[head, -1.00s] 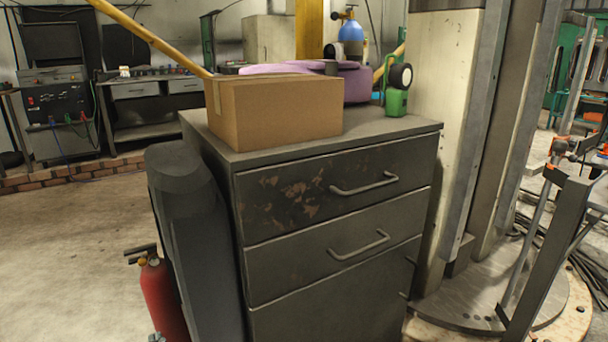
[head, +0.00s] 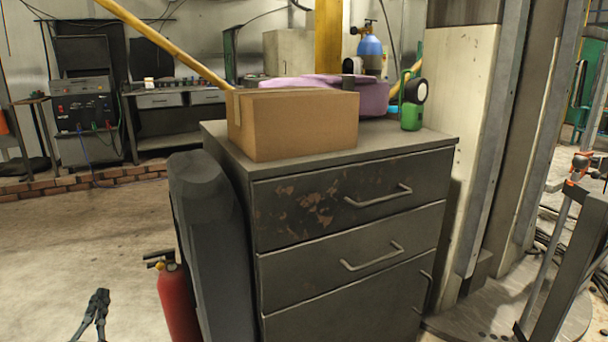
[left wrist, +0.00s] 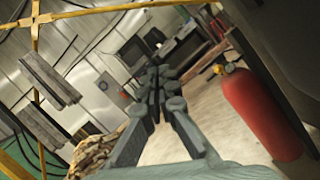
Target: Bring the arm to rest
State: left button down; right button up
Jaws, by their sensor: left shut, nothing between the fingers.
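My left gripper (head: 98,301) shows at the lower left of the head view, over bare floor and left of the red fire extinguisher. In the left wrist view the same gripper (left wrist: 153,78) points away from the camera, with its fingers together and nothing between them. It is apart from the cabinet and the extinguisher. My right gripper is not in either view.
A dark drawer cabinet (head: 355,205) stands in the middle, with a cardboard box (head: 300,123), a purple case (head: 372,96) and a green lamp (head: 411,116) on top. A red extinguisher (head: 178,303) stands at its left. Floor at the left is clear.

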pick_arm(q)
jog(key=s+d+f+m+g+h, duration=0.1)
jog(key=d+f+m+g+h, duration=0.15)
jog(key=d+m+h, duration=0.45)
jog(key=s+d+f+m+g+h, duration=0.1)
jog(key=d+f+m+g+h, duration=0.15)
jog(key=d+m, duration=0.8)
jog(key=s+f+m+g+y, duration=0.2)
jog(key=s+f+m+g, duration=0.6)
jog(key=s+m, duration=0.55)
jog(key=s+a+r+m+g+y, duration=0.1)
jog(key=s+a+m+g+y, duration=0.2)
jog(key=s+a+m+y, duration=0.45)
jog(key=s+d+f+n+h, duration=0.3)
jog(key=d+f+n+h, duration=0.15)
jog(key=d, duration=0.35)
notch_tip(320, 180, down, 7)
jog(key=w+g+p, duration=0.1)
jog(key=p, duration=0.2)
jog(key=shift+w+d+m, duration=0.15)
jog(key=shift+d+m, duration=0.1)
jog(key=shift+m, duration=0.15)
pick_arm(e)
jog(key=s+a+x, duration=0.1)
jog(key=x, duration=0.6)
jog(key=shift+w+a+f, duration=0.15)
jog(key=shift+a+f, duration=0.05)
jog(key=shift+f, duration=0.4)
